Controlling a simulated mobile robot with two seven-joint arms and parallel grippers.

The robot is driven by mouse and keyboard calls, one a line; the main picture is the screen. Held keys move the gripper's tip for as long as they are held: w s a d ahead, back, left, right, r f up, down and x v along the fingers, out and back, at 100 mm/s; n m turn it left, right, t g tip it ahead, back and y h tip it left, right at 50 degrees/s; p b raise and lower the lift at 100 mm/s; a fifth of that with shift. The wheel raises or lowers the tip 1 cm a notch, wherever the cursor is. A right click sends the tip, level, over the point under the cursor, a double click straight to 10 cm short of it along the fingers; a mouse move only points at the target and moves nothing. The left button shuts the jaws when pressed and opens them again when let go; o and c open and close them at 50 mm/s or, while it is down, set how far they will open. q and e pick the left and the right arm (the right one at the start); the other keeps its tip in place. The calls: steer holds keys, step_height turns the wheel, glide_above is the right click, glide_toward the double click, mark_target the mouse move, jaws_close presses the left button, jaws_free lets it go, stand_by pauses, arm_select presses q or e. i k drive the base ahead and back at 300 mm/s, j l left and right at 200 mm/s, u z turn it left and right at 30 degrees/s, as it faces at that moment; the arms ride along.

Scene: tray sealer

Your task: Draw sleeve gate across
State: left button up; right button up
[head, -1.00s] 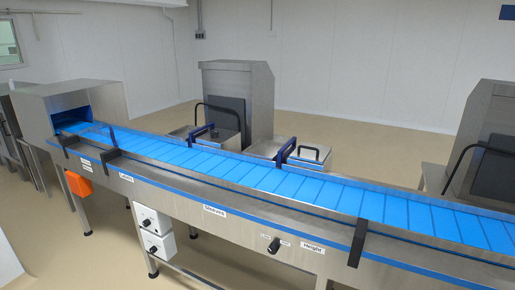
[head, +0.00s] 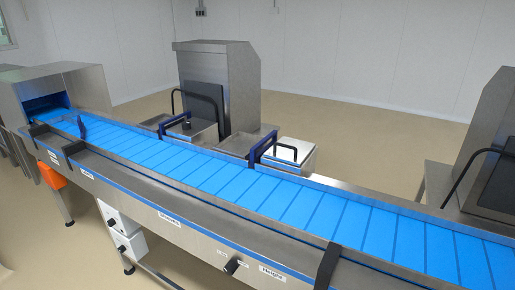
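Neither of my grippers is in view. A blue conveyor belt (head: 210,173) runs from the hood at the far left to the lower right. A dark blue upright frame (head: 262,147) stands at the belt's far edge, beside a white-lidded box. Another dark blue bar (head: 175,128) stands at the far edge further left, and a small blue upright piece (head: 82,127) is near the hood. A label that seems to read "Sleeves" (head: 169,219) is on the front panel. I cannot tell for sure which blue piece is the sleeve gate.
A steel hood (head: 62,88) covers the belt's left end. Steel cabinets stand behind the belt, at the middle (head: 240,90) and right (head: 487,150). Black brackets (head: 327,265) cross the front rail.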

mark_target(254, 158)
steer(key=i+l+z, duration=0.1)
steer(key=z, duration=0.35)
steer(key=i+j+z, duration=0.1)
steer(key=j+z, duration=0.4)
steer(key=z, duration=0.25)
steer(key=j+z, duration=0.55)
steer(key=j, duration=0.3)
steer(key=k+j+z, duration=0.25)
steer(key=j, duration=0.6)
steer(key=k+j, duration=0.15)
steer(key=j, duration=0.6)
steer(key=k+z, duration=0.05)
